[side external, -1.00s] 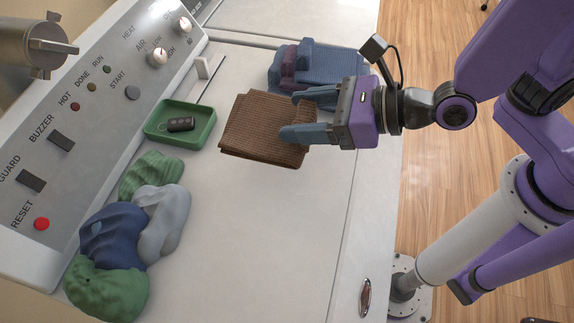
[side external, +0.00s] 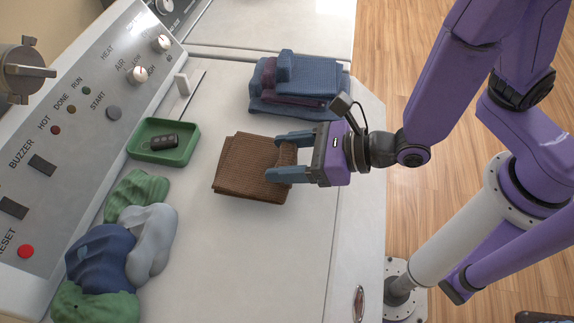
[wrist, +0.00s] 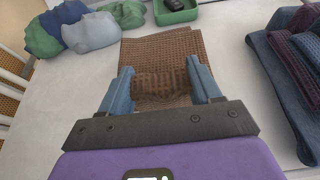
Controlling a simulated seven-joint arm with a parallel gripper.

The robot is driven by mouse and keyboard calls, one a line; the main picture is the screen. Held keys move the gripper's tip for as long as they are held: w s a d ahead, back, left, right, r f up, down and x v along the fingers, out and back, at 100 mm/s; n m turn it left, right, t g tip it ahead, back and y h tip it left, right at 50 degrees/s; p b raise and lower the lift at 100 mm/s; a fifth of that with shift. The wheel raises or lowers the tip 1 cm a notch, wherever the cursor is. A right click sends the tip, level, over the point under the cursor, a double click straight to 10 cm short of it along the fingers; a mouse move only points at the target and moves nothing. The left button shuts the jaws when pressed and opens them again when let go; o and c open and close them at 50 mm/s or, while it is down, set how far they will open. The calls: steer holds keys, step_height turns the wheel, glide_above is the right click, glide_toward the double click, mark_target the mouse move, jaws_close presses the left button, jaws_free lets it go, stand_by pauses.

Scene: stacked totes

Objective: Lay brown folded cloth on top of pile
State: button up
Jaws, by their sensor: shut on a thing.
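The brown folded cloth (side external: 236,168) is a waffle-textured square over the white machine top. My gripper (side external: 271,158) is shut on its right part, with one blue-grey finger on each side. In the wrist view, the cloth (wrist: 155,52) bunches up between the fingers of my gripper (wrist: 161,78) and its far part spreads flat ahead. I cannot tell whether its underside touches the surface. The pile (side external: 312,78) of folded blue and burgundy cloths lies above and to the right of the brown cloth in the side view, apart from it. A small blue folded piece sits on top of the pile.
A green tray (side external: 180,156) with a dark key fob (side external: 164,141) stands left of the brown cloth. Crumpled green, grey and blue cloths (side external: 100,257) lie at lower left. A sloped control panel (side external: 82,125) borders the left. The white top (side external: 235,255) is clear below the brown cloth.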

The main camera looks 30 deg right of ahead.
steer(key=shift+f, duration=1.8)
steer(key=shift+f, duration=0.1)
steer(key=o, duration=1)
steer(key=shift+o, duration=0.2)
steer(key=shift+s+d+r, duration=0.1)
steer(key=shift+s+r, duration=0.05)
steer(key=shift+r, duration=0.05)
steer(key=shift+v, duration=3.55)
